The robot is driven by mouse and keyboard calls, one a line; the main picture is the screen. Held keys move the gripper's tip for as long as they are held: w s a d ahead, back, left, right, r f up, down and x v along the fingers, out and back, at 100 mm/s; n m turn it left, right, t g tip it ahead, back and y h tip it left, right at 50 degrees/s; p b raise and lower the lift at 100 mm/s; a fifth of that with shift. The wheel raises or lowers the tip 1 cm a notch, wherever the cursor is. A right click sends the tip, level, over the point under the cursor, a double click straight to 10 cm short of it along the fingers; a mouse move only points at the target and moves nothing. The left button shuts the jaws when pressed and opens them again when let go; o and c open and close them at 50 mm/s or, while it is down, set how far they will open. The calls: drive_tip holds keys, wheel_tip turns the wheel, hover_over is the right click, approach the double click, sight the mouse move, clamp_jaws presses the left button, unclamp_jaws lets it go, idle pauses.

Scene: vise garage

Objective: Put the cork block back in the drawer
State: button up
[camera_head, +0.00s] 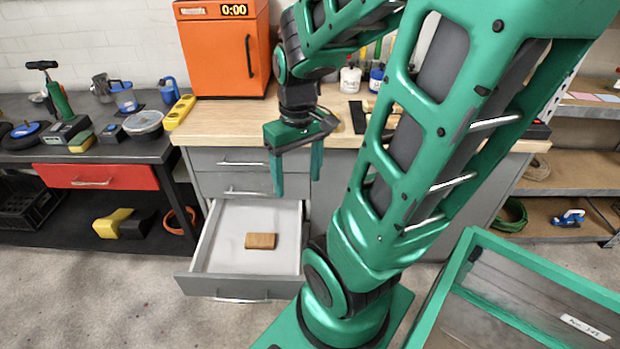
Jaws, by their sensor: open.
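The cork block (261,241) is a small brown rectangular piece. It lies flat inside the open drawer (208,240), on the white drawer bottom, apart from the drawer walls. The drawer is the lowest visible one of the grey cabinet and is pulled out towards me. My gripper (296,192) is green, points down and is open and empty. It hangs above the back right part of the drawer, higher than the cork block and apart from it. My arm hides part of the cabinet right of the drawer.
A wooden worktop (230,140) with an orange cabinet (224,55) stands above the drawers. A dark bench (90,150) with several tools and a red drawer (96,176) is at left. Shelves (580,170) stand at right. The floor in front of the drawer is clear.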

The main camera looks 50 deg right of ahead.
drive_tip(key=s+a+r+m, duration=0.1)
drive_tip(key=s+r+m, duration=0.2)
drive_tip(key=s, duration=0.3)
drive_tip(key=shift+a+r, duration=0.2)
drive_tip(key=shift+a, duration=0.05)
drive_tip(key=shift+w+f, duration=0.25)
drive_tip(key=shift+w, duration=0.35)
idle(0.5)
